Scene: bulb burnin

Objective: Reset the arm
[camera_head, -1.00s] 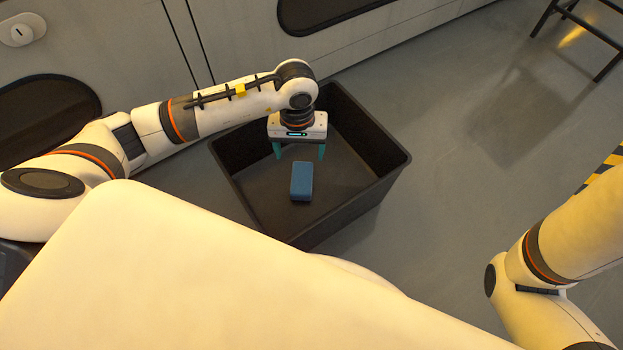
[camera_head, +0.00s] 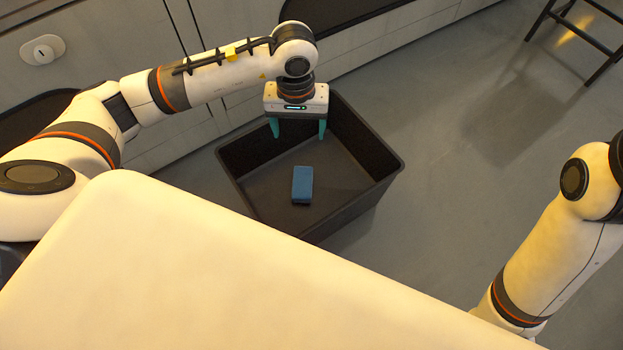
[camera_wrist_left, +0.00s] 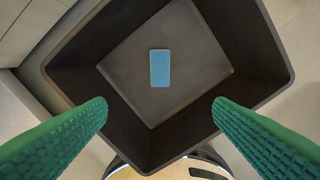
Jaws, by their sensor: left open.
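My left gripper (camera_head: 298,130) is open and empty, with its green fingers pointing down over the black bin. In the left wrist view its two ridged fingers (camera_wrist_left: 160,108) are wide apart with nothing between the tips. A blue block (camera_head: 302,185) lies on the bin's floor, below and apart from the fingers; it also shows in the left wrist view (camera_wrist_left: 160,68). My right arm shows at the right edge of the head view, but its gripper is out of the picture.
The black open bin (camera_head: 385,185) stands on the grey floor. Pale cabinets (camera_head: 120,50) run along the back and left. A dark stool (camera_head: 580,35) stands at the far right. The floor right of the bin (camera_head: 450,160) is clear.

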